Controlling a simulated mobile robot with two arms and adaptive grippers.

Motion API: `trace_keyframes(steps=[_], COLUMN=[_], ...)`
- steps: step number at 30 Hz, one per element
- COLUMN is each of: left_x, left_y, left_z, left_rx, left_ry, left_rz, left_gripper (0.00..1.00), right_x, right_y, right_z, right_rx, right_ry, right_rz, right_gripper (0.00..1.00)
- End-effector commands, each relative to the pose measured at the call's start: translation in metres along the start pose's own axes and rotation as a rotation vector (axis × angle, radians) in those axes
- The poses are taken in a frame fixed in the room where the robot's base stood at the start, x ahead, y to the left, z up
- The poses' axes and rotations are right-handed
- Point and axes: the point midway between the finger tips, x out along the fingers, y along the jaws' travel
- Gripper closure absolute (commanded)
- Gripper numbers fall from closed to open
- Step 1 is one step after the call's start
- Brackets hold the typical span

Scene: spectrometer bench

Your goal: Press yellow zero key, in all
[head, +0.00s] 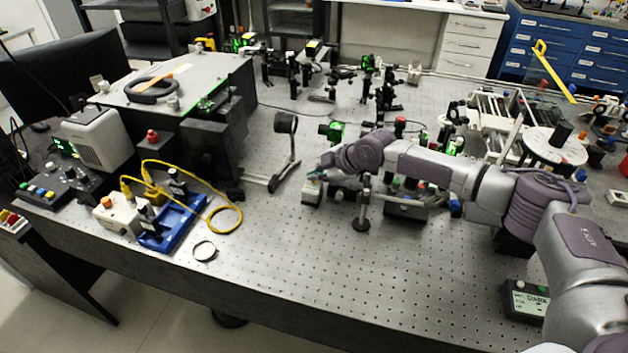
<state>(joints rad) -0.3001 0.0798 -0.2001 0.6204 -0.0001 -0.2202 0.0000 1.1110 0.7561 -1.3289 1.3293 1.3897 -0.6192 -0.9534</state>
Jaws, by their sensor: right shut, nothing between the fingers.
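My right gripper (316,174) reaches in from the right over the middle of the bench. The gripper hides part of that box's top, and I cannot make out a yellow key there. A dark control box (45,197) at the far left carries small blue, yellow and green keys, well away from the gripper. Its key markings are too small to read. My left gripper is not in view.
A post on a round base (361,224) stands close beside my right gripper. A blue tray (172,228) with a yellow cable lies at left. A box marked DARK (526,300) sits at front right. The front middle is clear.

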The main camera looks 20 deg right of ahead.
Motion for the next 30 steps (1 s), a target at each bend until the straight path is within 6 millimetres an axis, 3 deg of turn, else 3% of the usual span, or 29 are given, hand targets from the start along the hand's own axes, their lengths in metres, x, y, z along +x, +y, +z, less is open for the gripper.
trace_keyframes(steps=[30], left_x=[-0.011], left_y=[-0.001], left_z=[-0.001], left_rx=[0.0], left_ry=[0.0], left_rz=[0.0], left_gripper=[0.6], right_x=[-0.01], right_y=[0.007], right_z=[-0.007], right_rx=[0.001], right_ry=[-0.001], right_rz=[-0.002], right_gripper=[1.0])
